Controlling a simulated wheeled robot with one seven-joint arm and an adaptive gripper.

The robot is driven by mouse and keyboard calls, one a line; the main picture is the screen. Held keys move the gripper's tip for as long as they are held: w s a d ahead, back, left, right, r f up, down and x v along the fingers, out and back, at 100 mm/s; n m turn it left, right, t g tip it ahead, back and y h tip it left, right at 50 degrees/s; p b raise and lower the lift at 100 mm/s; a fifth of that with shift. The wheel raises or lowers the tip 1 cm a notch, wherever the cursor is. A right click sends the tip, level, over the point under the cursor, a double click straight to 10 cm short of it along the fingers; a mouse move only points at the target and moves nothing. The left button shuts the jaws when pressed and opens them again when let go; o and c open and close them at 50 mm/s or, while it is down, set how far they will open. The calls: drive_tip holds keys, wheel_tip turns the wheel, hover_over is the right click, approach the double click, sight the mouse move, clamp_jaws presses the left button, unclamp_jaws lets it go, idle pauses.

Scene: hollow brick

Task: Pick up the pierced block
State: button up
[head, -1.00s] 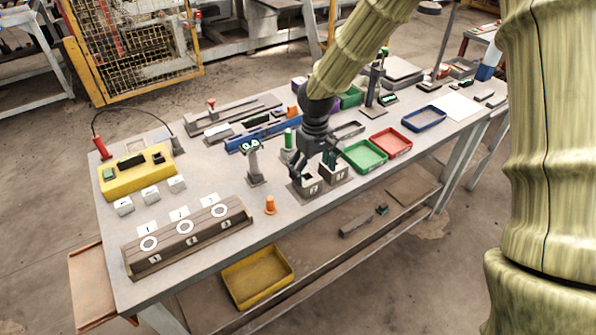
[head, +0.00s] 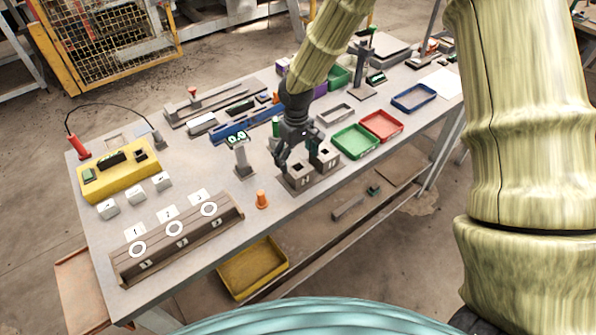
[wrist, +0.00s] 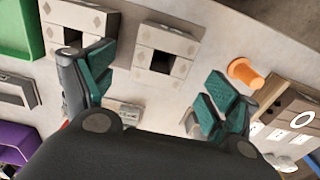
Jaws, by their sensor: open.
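Two grey blocks with dark square holes stand side by side near the table's front edge. The nearer block (head: 299,181) also shows in the wrist view (wrist: 140,70), and the other block (head: 328,160) also shows there (wrist: 94,19). Both are pierced, so I cannot tell which one the task names. My gripper (head: 294,163) is open and empty, pointing down at the nearer block. In the wrist view its teal-padded fingers (wrist: 155,82) lie to either side of that block's hole. I cannot tell whether they touch it.
An orange cone (head: 262,200) stands left of the blocks, near a wooden rack (head: 180,240). A post with a display (head: 241,160) stands close to my gripper. Green (head: 355,141) and red (head: 382,125) trays lie to the right. Bare table shows left of the post.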

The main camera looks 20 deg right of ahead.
sight(298, 170)
drive_tip(key=shift+s+f+p, duration=0.25)
drive_tip(key=shift+f+p, duration=0.1)
drive_tip(key=shift+s+d+f+p, duration=0.1)
drive_tip(key=shift+f+p, duration=0.8)
drive_tip(key=shift+f, duration=1.35)
drive_tip(key=c, duration=1.3)
